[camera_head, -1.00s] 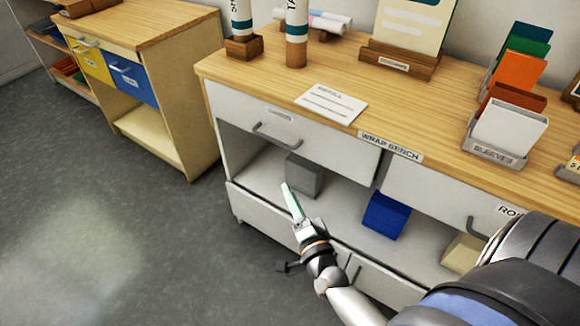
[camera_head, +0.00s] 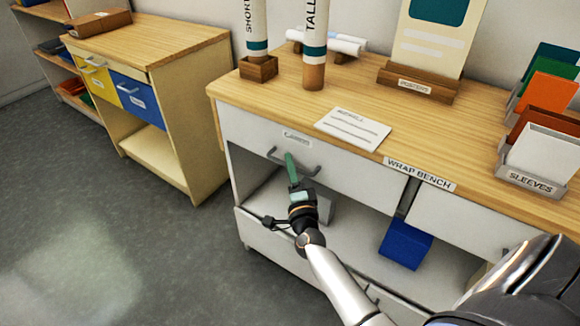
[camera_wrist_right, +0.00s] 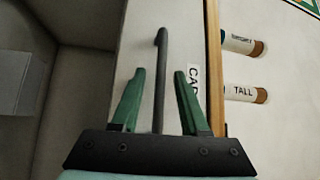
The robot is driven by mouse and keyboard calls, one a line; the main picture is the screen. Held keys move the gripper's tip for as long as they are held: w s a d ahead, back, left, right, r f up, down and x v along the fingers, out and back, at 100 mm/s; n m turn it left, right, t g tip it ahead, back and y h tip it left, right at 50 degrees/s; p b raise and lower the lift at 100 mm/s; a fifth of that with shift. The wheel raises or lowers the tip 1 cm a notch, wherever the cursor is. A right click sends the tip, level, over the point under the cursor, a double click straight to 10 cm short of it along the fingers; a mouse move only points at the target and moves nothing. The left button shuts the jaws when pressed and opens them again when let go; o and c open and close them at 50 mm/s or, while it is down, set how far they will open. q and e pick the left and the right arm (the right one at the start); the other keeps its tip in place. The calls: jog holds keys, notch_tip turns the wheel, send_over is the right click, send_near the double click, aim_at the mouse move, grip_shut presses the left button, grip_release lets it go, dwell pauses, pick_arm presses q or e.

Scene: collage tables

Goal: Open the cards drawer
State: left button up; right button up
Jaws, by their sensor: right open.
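The cards drawer (camera_head: 345,174) is a white front with a grey bar handle (camera_head: 314,172) and a small label (camera_head: 297,137), at the upper left of the wrap bench. It looks closed. My right gripper (camera_head: 291,165) is in front of the handle. In the right wrist view, its two green fingers (camera_wrist_right: 160,92) are open, with the dark handle (camera_wrist_right: 161,70) showing between them and no visible contact. The label (camera_wrist_right: 193,80), partly hidden by a finger, reads "CA". My left gripper is not in view.
The wrap bench top (camera_head: 240,90) overhangs the drawer and carries a paper card (camera_head: 353,130), tubes and a sleeves holder (camera_head: 537,176). An open shelf below holds a blue box (camera_head: 405,244). Grey floor (camera_head: 120,240) is free at left.

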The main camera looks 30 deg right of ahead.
jog(key=shift+w+d, duration=0.15)
jog(key=shift+w, duration=0.2)
jog(key=shift+c, duration=0.2)
grip_shut()
dwell(1.0)
